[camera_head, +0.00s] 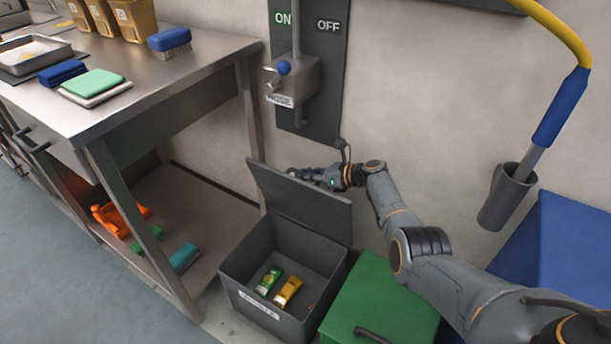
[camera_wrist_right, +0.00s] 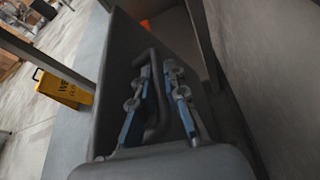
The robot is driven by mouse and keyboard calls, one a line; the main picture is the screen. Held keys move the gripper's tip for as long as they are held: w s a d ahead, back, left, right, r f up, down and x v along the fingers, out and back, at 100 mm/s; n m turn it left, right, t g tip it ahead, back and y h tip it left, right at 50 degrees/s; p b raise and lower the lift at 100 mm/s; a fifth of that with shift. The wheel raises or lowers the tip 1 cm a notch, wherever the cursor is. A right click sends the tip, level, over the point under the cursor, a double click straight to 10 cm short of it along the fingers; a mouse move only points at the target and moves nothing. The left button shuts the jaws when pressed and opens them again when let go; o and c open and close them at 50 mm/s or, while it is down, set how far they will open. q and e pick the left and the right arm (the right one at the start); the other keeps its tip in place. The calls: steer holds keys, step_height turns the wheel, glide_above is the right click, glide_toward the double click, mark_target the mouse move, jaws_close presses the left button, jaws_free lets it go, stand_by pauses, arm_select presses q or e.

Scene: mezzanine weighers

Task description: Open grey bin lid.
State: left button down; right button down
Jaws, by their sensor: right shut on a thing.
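The grey bin (camera_head: 250,302) stands on the floor beside the steel table, with a white label on its front. Its lid (camera_head: 300,208) is raised to a steep tilt at the back, so the inside shows. A green pack (camera_head: 268,281) and a yellow pack (camera_head: 287,291) lie in it. My right gripper (camera_head: 312,174) is at the upper edge of the lid, on its far side. In the right wrist view the gripper (camera_wrist_right: 160,100) is shut on the dark lid handle (camera_wrist_right: 153,60), with its blue-padded fingers on either side. My left gripper is not in view.
A green bin (camera_head: 375,300) and a blue bin (camera_head: 565,250) stand to the right. The steel table (camera_head: 150,95) is close on the left. A hose lever panel (camera_head: 318,110) is on the wall above. A yellow sign (camera_wrist_right: 65,90) shows in the right wrist view.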

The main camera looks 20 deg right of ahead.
steer(key=c, duration=1.4)
jaws_free()
steer(key=shift+o, duration=0.2)
steer(key=v, duration=1.2)
